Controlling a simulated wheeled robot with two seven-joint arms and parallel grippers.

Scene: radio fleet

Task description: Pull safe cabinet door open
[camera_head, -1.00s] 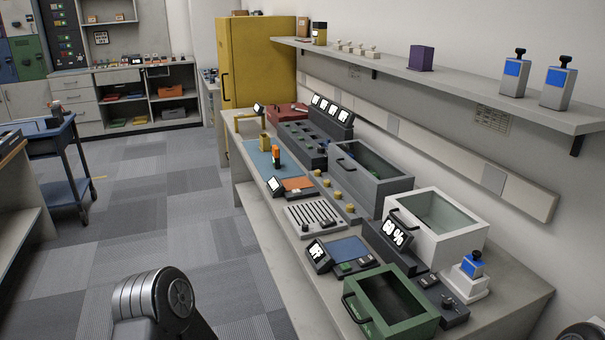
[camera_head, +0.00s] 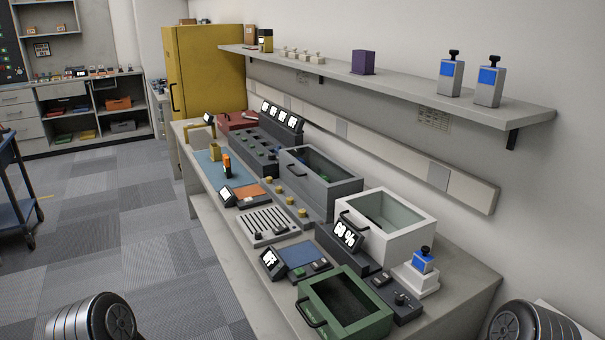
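A tall yellow cabinet (camera_head: 205,72), the likely safe cabinet, stands against the wall at the far end of the workbench. Its door looks shut, and a dark handle (camera_head: 172,97) shows at the door's left side. The cabinet's lower part is partly hidden by the bench. Neither of my grippers is in view. Only rounded grey links of my arms show at the bottom left and bottom right corners, far from the cabinet.
A long bench (camera_head: 462,283) with bins, panels and displays runs along the right wall. A shelf (camera_head: 420,92) juts out above it. A blue cart (camera_head: 12,190) stands at the left edge. Carpeted floor (camera_head: 110,215) left of the bench is clear.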

